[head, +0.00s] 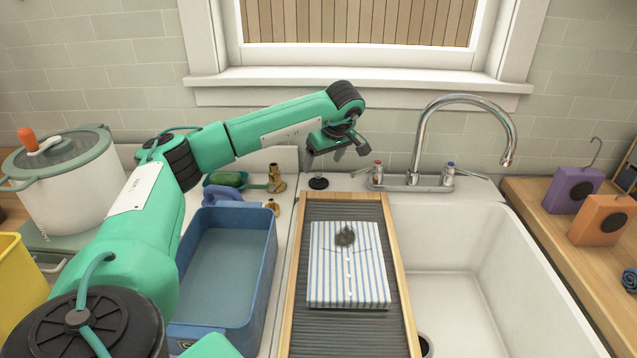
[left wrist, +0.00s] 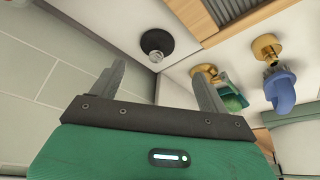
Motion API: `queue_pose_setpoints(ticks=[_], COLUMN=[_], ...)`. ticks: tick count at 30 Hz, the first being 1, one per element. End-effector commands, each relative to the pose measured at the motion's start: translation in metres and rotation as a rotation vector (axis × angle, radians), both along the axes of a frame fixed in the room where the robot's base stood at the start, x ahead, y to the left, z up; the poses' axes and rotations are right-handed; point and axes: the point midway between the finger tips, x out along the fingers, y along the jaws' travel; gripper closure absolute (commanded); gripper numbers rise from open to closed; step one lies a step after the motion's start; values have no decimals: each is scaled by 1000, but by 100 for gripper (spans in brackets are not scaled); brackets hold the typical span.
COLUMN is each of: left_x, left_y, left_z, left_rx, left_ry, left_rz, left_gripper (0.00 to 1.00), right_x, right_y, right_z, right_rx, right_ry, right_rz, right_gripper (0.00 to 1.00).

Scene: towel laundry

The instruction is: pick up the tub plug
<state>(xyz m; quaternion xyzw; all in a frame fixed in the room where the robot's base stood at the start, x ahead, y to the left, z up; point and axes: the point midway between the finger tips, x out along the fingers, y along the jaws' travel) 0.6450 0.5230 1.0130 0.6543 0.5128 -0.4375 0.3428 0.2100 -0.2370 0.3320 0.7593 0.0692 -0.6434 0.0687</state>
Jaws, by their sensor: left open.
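The tub plug (head: 318,183) is a small black disc with a pale metal knob on top. It lies on the white sink ledge behind the washboard, left of the tap. In the left wrist view the plug (left wrist: 157,43) shows whole, just beyond the fingertips and between their lines. My left gripper (head: 351,152) is open and empty, above the ledge and a little right of the plug in the head view. Its two grey fingers (left wrist: 161,72) stand wide apart in the left wrist view, clear of the plug. My right gripper is not in view.
A chrome tap (head: 414,180) stands right of the plug, with a white sink (head: 450,235) in front. A wood-framed washboard (head: 300,300) holds a striped folded cloth (head: 345,280).

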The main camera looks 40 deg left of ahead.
Motion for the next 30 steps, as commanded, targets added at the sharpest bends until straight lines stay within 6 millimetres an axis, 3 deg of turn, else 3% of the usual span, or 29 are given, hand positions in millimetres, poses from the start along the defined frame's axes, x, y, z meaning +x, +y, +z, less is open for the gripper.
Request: queue_pose_setpoints(ticks=[10,18,27,30], left_x=[5,12,13,13], left_y=[13,28,29,29], left_z=[-30,-64,-68,-68], left_rx=[-1,0,0,0], left_ry=[2,1,0,0], left_rz=[1,-1,-1,-1], left_gripper=[22,22,22,42], right_x=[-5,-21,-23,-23], right_y=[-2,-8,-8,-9], right_z=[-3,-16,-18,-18], right_rx=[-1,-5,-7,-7], right_ry=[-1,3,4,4], right_rz=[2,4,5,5], right_gripper=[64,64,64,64])
